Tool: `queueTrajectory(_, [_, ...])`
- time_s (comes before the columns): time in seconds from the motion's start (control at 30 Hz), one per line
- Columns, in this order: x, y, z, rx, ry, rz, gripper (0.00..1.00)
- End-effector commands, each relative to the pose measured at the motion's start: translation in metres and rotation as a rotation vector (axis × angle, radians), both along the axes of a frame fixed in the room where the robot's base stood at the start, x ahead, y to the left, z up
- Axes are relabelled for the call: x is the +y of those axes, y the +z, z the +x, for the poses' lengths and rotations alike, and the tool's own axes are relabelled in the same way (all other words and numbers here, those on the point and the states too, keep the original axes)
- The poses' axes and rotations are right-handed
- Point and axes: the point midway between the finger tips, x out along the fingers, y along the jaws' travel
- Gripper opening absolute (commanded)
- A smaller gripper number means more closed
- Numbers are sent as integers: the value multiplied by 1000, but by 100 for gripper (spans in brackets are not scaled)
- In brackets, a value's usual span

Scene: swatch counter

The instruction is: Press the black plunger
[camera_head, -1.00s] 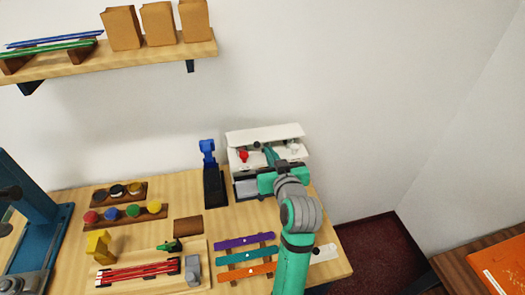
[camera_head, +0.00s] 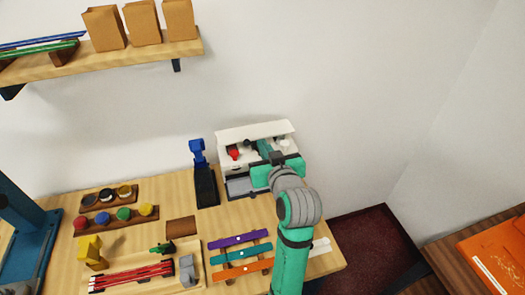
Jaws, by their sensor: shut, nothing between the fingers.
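A white and grey machine (camera_head: 230,165) with a raised white lid stands at the back right of the wooden counter. Inside its open top are a red knob (camera_head: 233,153), the black plunger (camera_head: 250,145) to the right of it, and a whitish knob (camera_head: 285,143) further right. My green gripper (camera_head: 263,147) reaches over the machine from the front right. Its fingers are shut and empty, and their tips are close beside the black plunger. I cannot tell whether they touch it. The gripper hides part of the machine's front and interior.
A black stand with a blue top (camera_head: 198,165) is just left of the machine. Purple, teal (camera_head: 240,253) and orange strips lie in front. A tray with red rods (camera_head: 132,276) and racks of coloured pots (camera_head: 115,215) are at left. A shelf (camera_head: 110,58) hangs above.

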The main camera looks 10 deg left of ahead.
Motion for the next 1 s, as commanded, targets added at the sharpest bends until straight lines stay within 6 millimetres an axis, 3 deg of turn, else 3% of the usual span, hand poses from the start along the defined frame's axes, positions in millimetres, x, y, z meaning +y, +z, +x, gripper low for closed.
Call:
queueTrajectory(0.3, [-29, 14, -50, -3, -2, 0, 0])
queueTrajectory(0.43, [-36, 19, -63, -3, -2, 0, 0])
queueTrajectory(1.0, [-41, 21, -72, -2, 0, 0, 0])
